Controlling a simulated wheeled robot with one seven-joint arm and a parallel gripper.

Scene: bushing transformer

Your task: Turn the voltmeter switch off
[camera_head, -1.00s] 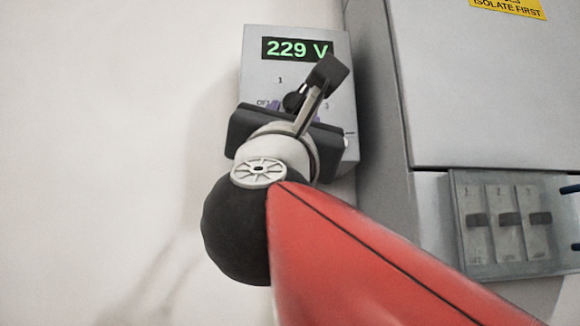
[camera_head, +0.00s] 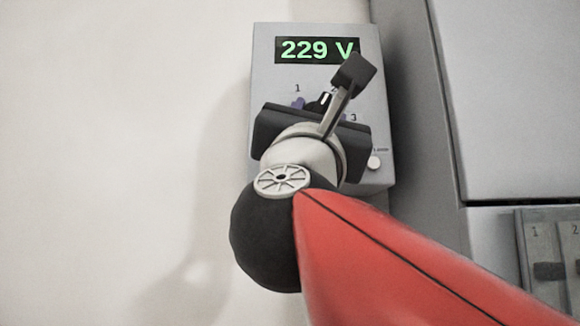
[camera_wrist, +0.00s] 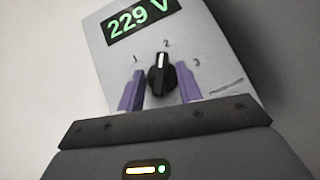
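The voltmeter (camera_head: 265,75) is a grey box on the wall with a green display reading 229 V. Its switch is a black rotary knob (camera_wrist: 161,82) with a white line that points up toward the label 2 in the wrist view. In the head view the knob (camera_head: 320,103) is partly hidden by my wrist. My gripper (camera_wrist: 160,92) is open, with one purple finger to the left of the knob and one to the right. Gaps show between the fingers and the knob. Labels 1 and 3 show beside it; the OFF label is hidden now.
A large grey cabinet (camera_head: 500,100) stands to the right. Below it, a panel (camera_head: 545,235) carries numbered switches. The wall at the left is bare.

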